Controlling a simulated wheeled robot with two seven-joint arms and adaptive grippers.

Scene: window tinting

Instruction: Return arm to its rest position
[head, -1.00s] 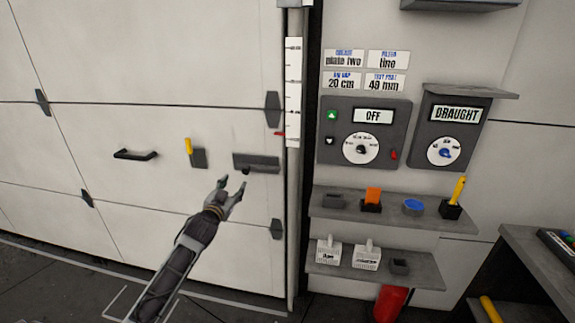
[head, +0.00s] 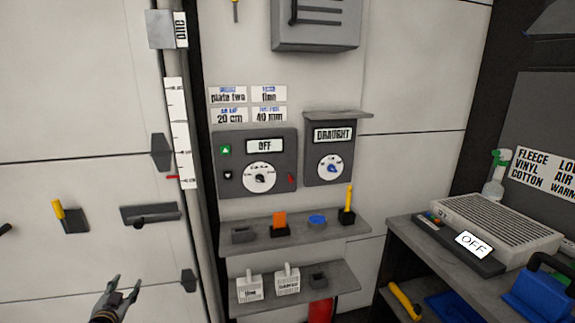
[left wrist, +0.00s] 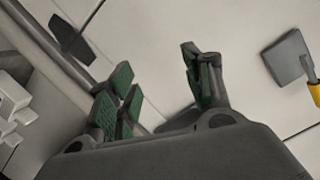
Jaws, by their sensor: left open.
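My left gripper (head: 122,293) is at the lower left of the head view, in front of the pale panelled door. Its fingers are spread and nothing is between them. In the left wrist view the open fingers (left wrist: 160,88) with green pads stand apart, with only the pale door panel behind them. The gripper is below the dark grey ledge (head: 151,214) on the door and appears apart from it. My right gripper is not in view.
Two wall shelves (head: 345,236) hold small blocks, white boxes and a yellow-handled tool. Control boxes reading OFF (head: 283,176) and DRAUGHT hang above. A workbench (head: 392,236) with a grilled unit (head: 500,226) stands at right. A yellow-handled holder (head: 75,221) is on the door.

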